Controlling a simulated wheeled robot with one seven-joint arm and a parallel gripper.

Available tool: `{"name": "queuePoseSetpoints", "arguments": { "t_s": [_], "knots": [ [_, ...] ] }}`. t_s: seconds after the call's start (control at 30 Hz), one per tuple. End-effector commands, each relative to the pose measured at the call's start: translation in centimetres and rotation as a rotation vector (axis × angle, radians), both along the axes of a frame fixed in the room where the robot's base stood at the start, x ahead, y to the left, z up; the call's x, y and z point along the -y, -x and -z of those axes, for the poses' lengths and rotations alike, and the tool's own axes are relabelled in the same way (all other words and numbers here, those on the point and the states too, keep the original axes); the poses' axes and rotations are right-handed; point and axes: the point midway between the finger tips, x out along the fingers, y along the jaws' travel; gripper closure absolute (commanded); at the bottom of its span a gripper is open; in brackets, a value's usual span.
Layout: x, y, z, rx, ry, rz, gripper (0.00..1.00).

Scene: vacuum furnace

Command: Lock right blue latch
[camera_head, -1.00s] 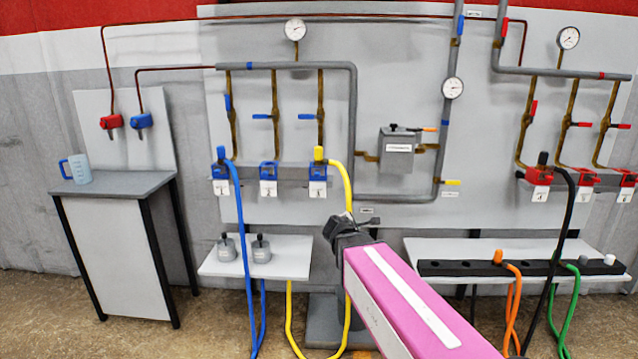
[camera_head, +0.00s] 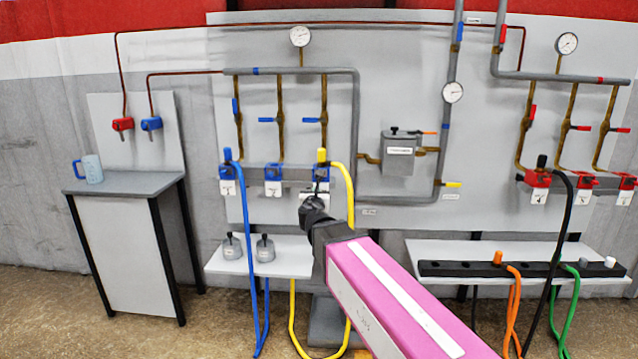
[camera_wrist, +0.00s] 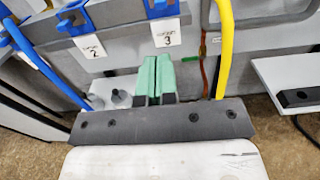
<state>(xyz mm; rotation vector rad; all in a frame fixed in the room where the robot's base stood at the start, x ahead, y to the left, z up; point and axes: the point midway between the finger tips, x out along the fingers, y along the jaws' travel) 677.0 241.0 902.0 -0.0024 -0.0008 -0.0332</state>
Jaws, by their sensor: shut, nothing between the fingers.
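The right blue latch (camera_head: 321,172) is on the rightmost of three blue connectors on the wall panel, where the yellow hose (camera_head: 349,200) plugs in. In the wrist view the blue part (camera_wrist: 160,8) shows at the top edge, partly cut off, above a white label 3 (camera_wrist: 166,34). My gripper (camera_head: 316,188) is just below and in front of this connector in the head view, covering part of its label. In the wrist view its green fingers (camera_wrist: 156,62) are together with nothing between them, pointing at the label's lower edge. I cannot tell whether they touch it.
The middle blue connector (camera_head: 273,173) and the left one with a blue hose (camera_head: 241,210) are to the left. A white shelf (camera_head: 217,262) with two grey weights sits below. The yellow hose (camera_wrist: 224,50) hangs close to the right of my fingers.

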Motion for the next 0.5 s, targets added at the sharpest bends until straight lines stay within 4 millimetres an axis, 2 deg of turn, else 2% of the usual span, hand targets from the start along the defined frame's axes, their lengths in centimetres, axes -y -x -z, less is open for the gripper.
{"name": "queuePoseSetpoints", "arguments": {
  "t_s": [0.27,0.37,0.5],
  "knots": [
    [0.0,-1.7,0.0,-0.001,-0.002,0.001,1.00],
    [0.0,-2.9,0.0,-0.001,-0.002,0.001,1.00],
    [0.1,-5.5,0.0,-0.001,-0.002,0.002,1.00]
  ]
}}
